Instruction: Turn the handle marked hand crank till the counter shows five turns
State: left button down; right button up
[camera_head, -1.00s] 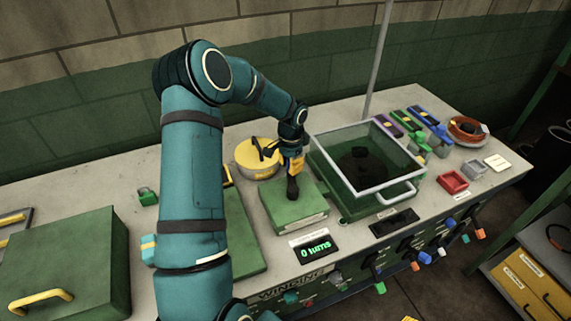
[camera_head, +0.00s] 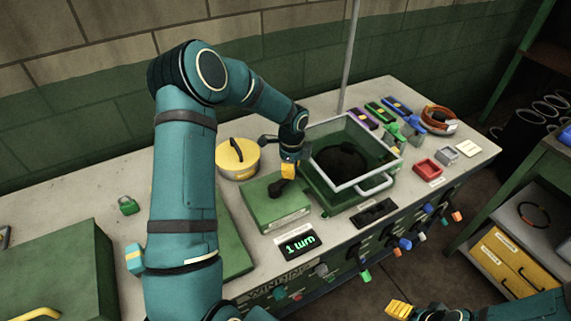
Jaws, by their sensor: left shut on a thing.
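The hand crank stands on a low green box (camera_head: 282,212) in the middle of the bench. My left gripper (camera_head: 281,183) is shut on the crank's dark handle (camera_head: 275,190), above the box top; the fingers and wrist hide much of the crank. The counter (camera_head: 297,245) in front of the box has a black screen with green digits and seems to read 1 turn. My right gripper (camera_head: 399,310) shows only its yellow tip at the bottom edge, away from the bench; its jaws are unclear.
A clear-lidded green case (camera_head: 320,192) stands right of the crank box, close to it. A yellow round pot (camera_head: 238,160) is behind left. A red tray (camera_head: 428,169) and coloured clamps lie farther right. A large green box (camera_head: 70,270) fills the left front.

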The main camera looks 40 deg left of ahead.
pick_arm(q)
jog(key=d+m, duration=0.1)
jog(key=m, duration=0.1)
jog(key=s+d+m+p, duration=0.1)
jog(key=d+m, duration=0.1)
jog(key=shift+s+m, duration=0.15)
jog(key=shift+m, duration=0.15)
jog(key=s+d+m+p, duration=0.1)
jog(key=m, duration=0.2)
jog(key=shift+s+d, duration=0.15)
jog(key=shift+d, duration=0.05)
jog(key=shift+s+d+m+p, duration=0.35)
jog(key=shift+s+m, duration=0.05)
jog(key=shift+m, duration=0.5)
jog(key=shift+f, duration=0.1)
jog(key=c, duration=0.7)
grip_release()
notch_tip(320, 180, up, 12)
jog(key=shift+r, duration=0.1)
